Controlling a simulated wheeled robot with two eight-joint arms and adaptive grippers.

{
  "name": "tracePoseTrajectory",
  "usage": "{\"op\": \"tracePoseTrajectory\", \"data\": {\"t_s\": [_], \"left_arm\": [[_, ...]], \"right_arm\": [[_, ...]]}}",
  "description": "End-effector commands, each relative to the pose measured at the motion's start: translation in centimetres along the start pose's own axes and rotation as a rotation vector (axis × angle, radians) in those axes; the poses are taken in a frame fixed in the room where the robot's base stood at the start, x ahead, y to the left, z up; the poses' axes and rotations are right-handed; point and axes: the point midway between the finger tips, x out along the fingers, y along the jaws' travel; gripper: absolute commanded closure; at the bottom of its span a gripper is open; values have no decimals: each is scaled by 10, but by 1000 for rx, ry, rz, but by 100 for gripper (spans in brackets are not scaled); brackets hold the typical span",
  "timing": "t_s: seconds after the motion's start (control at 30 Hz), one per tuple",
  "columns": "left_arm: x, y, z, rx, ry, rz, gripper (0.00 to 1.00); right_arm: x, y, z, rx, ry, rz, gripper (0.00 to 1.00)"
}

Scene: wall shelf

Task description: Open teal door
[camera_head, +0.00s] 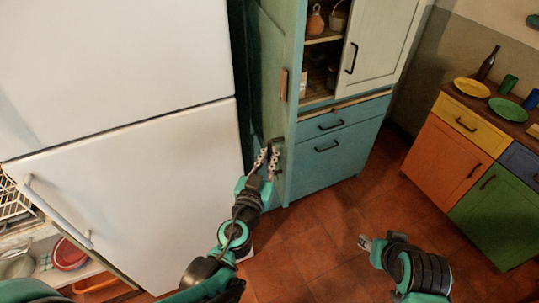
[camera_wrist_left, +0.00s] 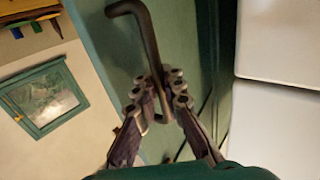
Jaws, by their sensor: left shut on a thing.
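The teal door (camera_head: 274,75) of the tall cabinet stands swung out beside the white fridge, so the shelves behind it show. In the left wrist view, its dark bar handle (camera_wrist_left: 148,38) runs down between the fingers of my left gripper (camera_wrist_left: 160,98). My left gripper (camera_head: 267,158) is shut on this handle, near the door's lower part in the head view. The fingers and the door edge partly hide the handle there. My right gripper (camera_head: 365,243) hangs over the floor, away from the cabinet; its fingers are too small to read.
A white fridge (camera_head: 120,150) stands close on the left. The cabinet's cream door (camera_head: 378,40) is closed, with teal drawers (camera_head: 335,145) below. A colourful sideboard (camera_head: 455,150) with plates and a bottle stands at right. The tiled floor (camera_head: 320,225) between is clear.

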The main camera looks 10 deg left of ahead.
Motion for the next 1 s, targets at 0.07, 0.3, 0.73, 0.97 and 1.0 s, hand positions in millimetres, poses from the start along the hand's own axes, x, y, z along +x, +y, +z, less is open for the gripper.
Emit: {"op": "tracePoseTrajectory", "data": {"t_s": [0.07, 0.3, 0.73, 0.97, 1.0], "left_arm": [[-1, 1, 1, -2, 0, 3, 100], [-2, 1, 1, -1, 0, 4, 100], [-1, 0, 0, 0, 0, 1, 70], [-1, 0, -16, 0, 0, 1, 70], [-1, 0, -20, 0, 0, 1, 70]], "right_arm": [[0, 0, 0, 0, 0, 0, 60], [0, 0, 0, 0, 0, 0, 60], [0, 0, 0, 0, 0, 0, 60], [0, 0, 0, 0, 0, 0, 60], [0, 0, 0, 0, 0, 0, 60]]}}
